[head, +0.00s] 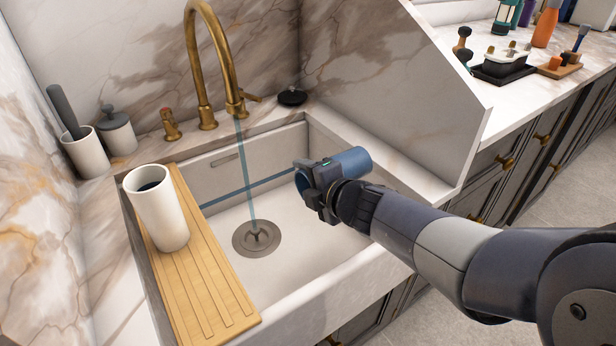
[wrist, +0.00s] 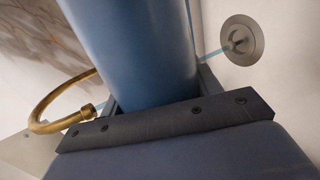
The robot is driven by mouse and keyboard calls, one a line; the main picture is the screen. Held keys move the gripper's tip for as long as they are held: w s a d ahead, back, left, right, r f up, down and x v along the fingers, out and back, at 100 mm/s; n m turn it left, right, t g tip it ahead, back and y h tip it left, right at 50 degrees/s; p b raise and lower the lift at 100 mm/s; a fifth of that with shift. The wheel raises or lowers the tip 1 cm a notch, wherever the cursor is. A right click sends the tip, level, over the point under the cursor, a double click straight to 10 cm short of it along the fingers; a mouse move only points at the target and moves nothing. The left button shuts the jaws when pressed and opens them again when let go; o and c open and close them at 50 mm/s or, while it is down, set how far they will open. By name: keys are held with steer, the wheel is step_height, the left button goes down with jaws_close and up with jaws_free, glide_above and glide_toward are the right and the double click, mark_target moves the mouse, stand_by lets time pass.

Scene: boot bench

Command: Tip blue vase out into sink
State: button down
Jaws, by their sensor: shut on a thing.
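The blue vase (head: 352,161) is gripped by my gripper (head: 318,183) and lies nearly on its side above the right part of the sink (head: 290,262). Its left end points toward the middle of the basin; my gripper hides part of it, so I cannot see inside. In the wrist view, the vase (wrist: 130,50) fills the space between the jaws. A translucent blue band (head: 250,190) runs left from near the vase's left end. I cannot tell whether it is liquid from the vase. The drain (head: 257,239) is in the sink floor, left of and below the vase.
A brass faucet (head: 197,50) arches over the sink, with a vertical blue stream below its spout reaching the drain. A wooden board (head: 205,290) spans the sink's left side and carries a white cup (head: 160,215). A marble panel (head: 395,85) rises behind right.

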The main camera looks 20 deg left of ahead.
steer(key=m+p, duration=0.1)
steer(key=r+g+y+p, duration=0.1)
steer(key=p, duration=0.1)
steer(key=m+p, duration=0.1)
steer(key=p, duration=0.1)
steer(key=shift+w+d+r+m, duration=0.15)
steer(key=shift+w+d+m, duration=0.1)
steer(key=shift+w+m, duration=0.05)
steer(key=m+p, duration=0.1)
steer(key=p, duration=0.1)
steer(key=r+m+g+y+p, duration=0.1)
steer(key=p, duration=0.1)
steer(key=m+g+y+p, duration=0.1)
steer(key=p, duration=0.1)
steer(key=shift+w+d+r+m, duration=0.15)
steer(key=shift+w+r+m, duration=0.1)
steer(key=shift+m, duration=0.15)
steer(key=m+y+p, duration=0.1)
steer(key=r+m+y+p, duration=0.1)
steer(key=m, duration=0.2)
steer(key=m+y, duration=0.1)
steer(key=r+m+y, duration=0.1)
steer(key=m, duration=0.1)
steer(key=shift+s+p, duration=0.25)
steer(key=shift+p, duration=0.15)
